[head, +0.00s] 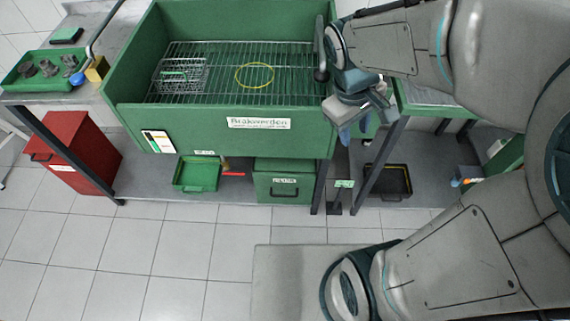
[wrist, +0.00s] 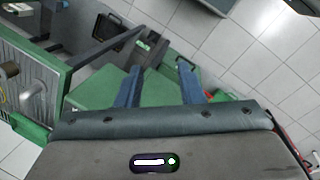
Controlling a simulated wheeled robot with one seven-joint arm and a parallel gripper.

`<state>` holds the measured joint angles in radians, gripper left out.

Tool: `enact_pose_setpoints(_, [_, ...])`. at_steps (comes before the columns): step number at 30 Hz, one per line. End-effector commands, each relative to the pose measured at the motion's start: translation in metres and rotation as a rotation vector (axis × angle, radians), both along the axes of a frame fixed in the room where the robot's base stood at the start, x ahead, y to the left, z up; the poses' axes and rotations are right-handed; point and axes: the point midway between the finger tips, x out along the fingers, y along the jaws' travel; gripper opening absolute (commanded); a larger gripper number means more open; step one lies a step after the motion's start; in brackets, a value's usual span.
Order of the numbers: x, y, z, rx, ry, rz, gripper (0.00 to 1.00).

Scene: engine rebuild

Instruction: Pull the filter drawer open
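A green drawer (head: 268,188) with a white label and a dark bar handle (head: 291,194) sits under the green washing basin, on the lower shelf; it looks shut. My gripper (head: 356,130) is up and to the right of it, beside the basin's right end, apart from the handle. In the wrist view my gripper (wrist: 161,88) shows two blue fingers spread apart with nothing between them. A green face with a small dark handle (wrist: 184,62) shows beyond the right finger, probably the drawer. The drawer's inside is hidden.
The green basin (head: 130,85) overhangs the drawer. A dark table leg (head: 320,185) stands just right of it. A green tray (head: 197,174) lies to its left, a black tray (head: 389,181) to its right. The tiled floor (head: 170,240) in front is clear.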

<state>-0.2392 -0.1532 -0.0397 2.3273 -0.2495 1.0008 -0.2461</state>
Motion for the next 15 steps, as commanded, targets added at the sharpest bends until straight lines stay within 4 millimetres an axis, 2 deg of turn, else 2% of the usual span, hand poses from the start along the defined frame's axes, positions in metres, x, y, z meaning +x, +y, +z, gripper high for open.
enact_pose_setpoints(1, [0.009, 0.005, -0.031, -0.042, 0.055, 0.078, 0.34])
enact_pose_setpoints(8, [0.044, 0.024, -0.116, -0.234, 0.271, 0.417, 0.34])
enact_pose_setpoints(15, [0.075, 0.049, -0.213, -0.452, 0.504, 0.767, 0.34])
